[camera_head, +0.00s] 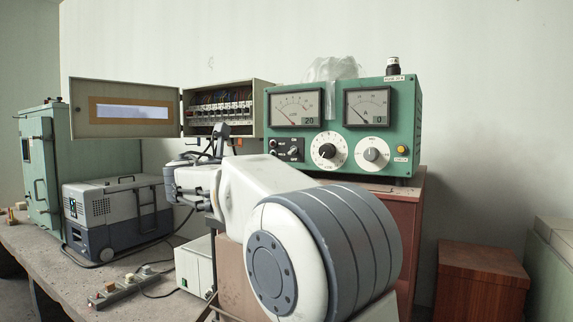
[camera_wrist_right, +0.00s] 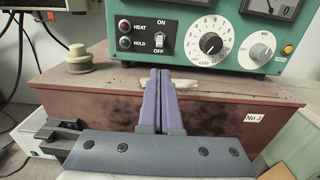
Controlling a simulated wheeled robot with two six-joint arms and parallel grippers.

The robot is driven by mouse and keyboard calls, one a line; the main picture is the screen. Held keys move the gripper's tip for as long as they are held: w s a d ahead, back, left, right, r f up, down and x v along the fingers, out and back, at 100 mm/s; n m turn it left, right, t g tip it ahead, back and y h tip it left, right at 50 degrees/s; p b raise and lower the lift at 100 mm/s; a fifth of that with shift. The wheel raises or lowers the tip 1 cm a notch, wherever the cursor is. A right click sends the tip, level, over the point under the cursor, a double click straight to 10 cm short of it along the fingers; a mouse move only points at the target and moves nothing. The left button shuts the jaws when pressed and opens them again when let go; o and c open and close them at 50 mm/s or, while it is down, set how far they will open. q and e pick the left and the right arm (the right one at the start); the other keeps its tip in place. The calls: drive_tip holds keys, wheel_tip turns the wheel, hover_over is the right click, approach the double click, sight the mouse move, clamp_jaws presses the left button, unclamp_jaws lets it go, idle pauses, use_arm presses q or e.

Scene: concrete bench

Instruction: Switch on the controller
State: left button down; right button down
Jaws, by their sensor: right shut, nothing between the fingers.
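The controller is a green metal box (camera_head: 340,147) with two meters and two round dials, standing on a reddish-brown cabinet. In the right wrist view its front (camera_wrist_right: 90,20) carries a black plate with a rocker switch (camera_wrist_right: 166,38), marked ON above and OFF below. I cannot tell surely which way the rocker is set. In the head view my right arm hides the fingertips. My left gripper is not in view.
The brown cabinet (camera_wrist_right: 80,85) lies below the controller and bears a cream knob-like piece (camera_wrist_right: 79,57). An open fuse box (camera_head: 222,88) and a grey case (camera_head: 118,205) are to the left. A power strip (camera_head: 118,290) with cables lies on the bench.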

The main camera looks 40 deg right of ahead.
drive_tip(key=p, duration=0.2)
approach(295, 159)
drive_tip(key=x, duration=0.5)
drive_tip(key=shift+w+d, duration=0.2)
drive_tip(key=shift+d, duration=0.25)
drive_tip(key=shift+p, duration=0.4)
